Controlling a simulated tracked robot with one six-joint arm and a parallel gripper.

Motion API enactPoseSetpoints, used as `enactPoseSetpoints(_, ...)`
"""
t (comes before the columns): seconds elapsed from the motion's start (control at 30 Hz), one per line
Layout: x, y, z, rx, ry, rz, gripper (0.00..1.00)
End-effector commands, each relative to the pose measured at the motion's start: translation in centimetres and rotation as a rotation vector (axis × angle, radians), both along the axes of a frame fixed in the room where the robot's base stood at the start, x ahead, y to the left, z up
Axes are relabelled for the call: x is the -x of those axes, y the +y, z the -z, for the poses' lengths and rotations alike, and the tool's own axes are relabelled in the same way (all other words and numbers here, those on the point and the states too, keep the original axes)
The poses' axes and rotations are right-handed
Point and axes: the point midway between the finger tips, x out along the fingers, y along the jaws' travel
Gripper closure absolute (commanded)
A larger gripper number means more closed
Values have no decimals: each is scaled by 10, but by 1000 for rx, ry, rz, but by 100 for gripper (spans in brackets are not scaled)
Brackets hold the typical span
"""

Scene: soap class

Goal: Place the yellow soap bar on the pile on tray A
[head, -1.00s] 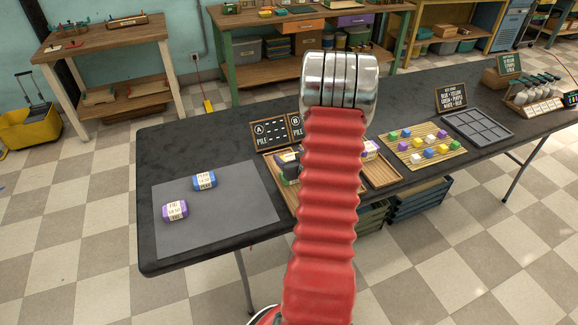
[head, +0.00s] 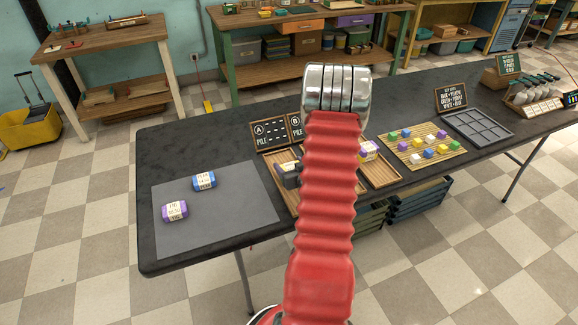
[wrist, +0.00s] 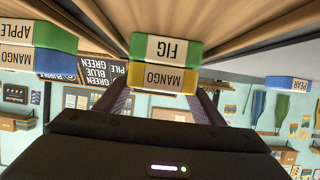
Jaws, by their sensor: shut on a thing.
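The wrist view is upside down. My gripper (wrist: 162,102) is shut on the yellow soap bar (wrist: 140,80), which has a MANGO label. The yellow bar lies against the top face of a green FIG bar (wrist: 142,44), lined up with it; I cannot tell a small gap from contact. The green bar rests on wooden tray A (wrist: 205,18). In the head view, my arm hides most of tray A (head: 272,164), and only a dark part of my gripper (head: 288,177) shows.
Tray B (head: 383,176) is to the right, with a pile that includes a blue MANGO bar (wrist: 40,61) on a green APPLE bar (wrist: 45,37). A blue PEAR bar (head: 204,181) and a purple FIG bar (head: 174,210) lie on the grey mat (head: 230,215). Pile signs (head: 271,132) stand behind.

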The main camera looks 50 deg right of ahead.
Motion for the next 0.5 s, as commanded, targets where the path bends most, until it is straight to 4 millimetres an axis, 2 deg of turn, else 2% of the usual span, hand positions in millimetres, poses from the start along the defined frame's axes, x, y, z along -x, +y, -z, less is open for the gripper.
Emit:
enactPoseSetpoints(0.17,0,0,2,0,0,0,63)
enactPoseSetpoints(0.2,0,0,2,-1,1,-1,36)
enactPoseSetpoints(0.43,0,0,2,-1,1,-1,20)
enactPoseSetpoints(0.5,0,0,2,-1,1,-1,19)
